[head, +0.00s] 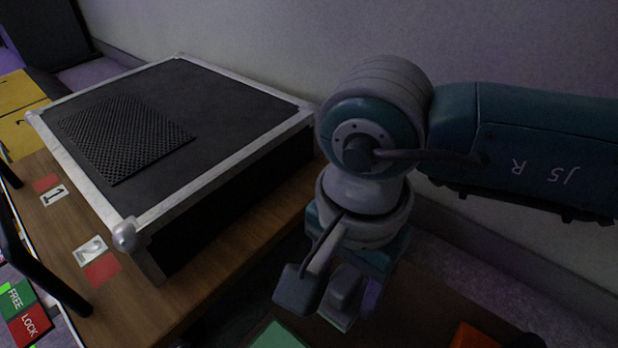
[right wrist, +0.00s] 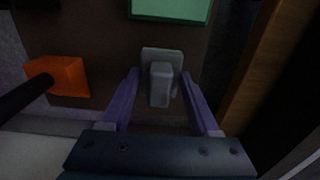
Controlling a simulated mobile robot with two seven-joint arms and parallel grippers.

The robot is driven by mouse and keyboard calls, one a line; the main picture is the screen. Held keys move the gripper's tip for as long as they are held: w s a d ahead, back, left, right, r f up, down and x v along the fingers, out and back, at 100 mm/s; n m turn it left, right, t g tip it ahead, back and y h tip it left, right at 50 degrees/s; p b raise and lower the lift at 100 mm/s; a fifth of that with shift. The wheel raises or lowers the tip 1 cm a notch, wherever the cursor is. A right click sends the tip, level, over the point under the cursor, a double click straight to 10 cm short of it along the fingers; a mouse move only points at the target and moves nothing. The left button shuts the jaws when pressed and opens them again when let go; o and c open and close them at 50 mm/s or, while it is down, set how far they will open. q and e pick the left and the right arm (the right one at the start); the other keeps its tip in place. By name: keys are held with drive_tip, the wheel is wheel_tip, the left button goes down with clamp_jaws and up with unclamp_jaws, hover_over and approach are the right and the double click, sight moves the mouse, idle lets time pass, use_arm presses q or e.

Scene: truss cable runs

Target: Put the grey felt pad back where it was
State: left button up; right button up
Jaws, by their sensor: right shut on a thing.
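My right gripper (head: 340,305) points down in the head view, to the right of the wooden bench. In the right wrist view its two purple fingers (right wrist: 160,92) stand on either side of a small grey piece with a raised block, which I take for the grey felt pad (right wrist: 161,58). The fingers are shut on that block. In the head view the grey piece (head: 343,287) is partly covered by the gripper. My left gripper is not in view.
A green block (head: 278,336) and an orange block (head: 474,337) lie on the dark surface below the gripper. A large black case with silver edges (head: 230,95) stands on the wooden bench (head: 225,275). Labels 1 and 2 mark the bench. A wall runs behind.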

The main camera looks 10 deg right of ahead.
sight(342, 299)
wheel_tip(342, 299, down, 4)
drive_tip(key=shift+r+b, duration=0.1)
drive_tip(key=shift+b, duration=1.1)
drive_tip(key=shift+r, duration=0.1)
drive_tip(key=o, duration=1.2)
